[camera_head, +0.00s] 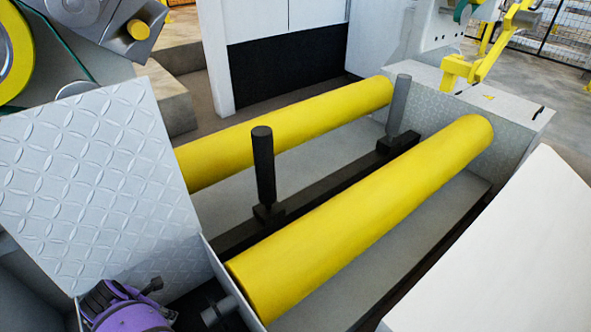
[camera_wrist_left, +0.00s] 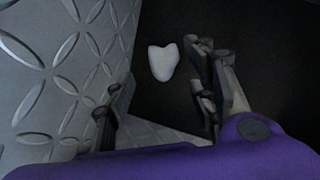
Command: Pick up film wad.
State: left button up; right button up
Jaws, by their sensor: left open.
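The film wad (camera_wrist_left: 163,61) is a small whitish lump on a dark surface in the left wrist view. It lies ahead of my left gripper (camera_wrist_left: 152,90), between the lines of the fingers and nearer the right one. The fingers stand apart with nothing between them, and I cannot tell the remaining distance to the wad. In the head view my purple left gripper (camera_head: 128,305) is at the bottom left, below the tread-plate panel. The wad does not show there. My right gripper is in neither view.
A tread-plate panel (camera_head: 95,175) rises close beside my left gripper and also fills the left of the wrist view (camera_wrist_left: 55,75). Two yellow rollers (camera_head: 365,220) (camera_head: 285,130) and a dark upright post (camera_head: 264,165) stand to the right. A white surface (camera_head: 510,250) is at the right.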

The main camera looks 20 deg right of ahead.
pick_arm(q)
jog(key=shift+b+x, duration=0.4)
jog(key=shift+x, duration=0.55)
jog(key=x, duration=0.1)
jog(key=b+x, duration=0.2)
jog(key=shift+s+d+f, duration=0.15)
jog(key=shift+s+f, duration=0.1)
jog(key=shift+f, duration=0.2)
jog(key=shift+w+f+b, duration=0.15)
jog(key=shift+b, duration=0.15)
jog(key=shift+r, duration=0.2)
jog(key=c, duration=1)
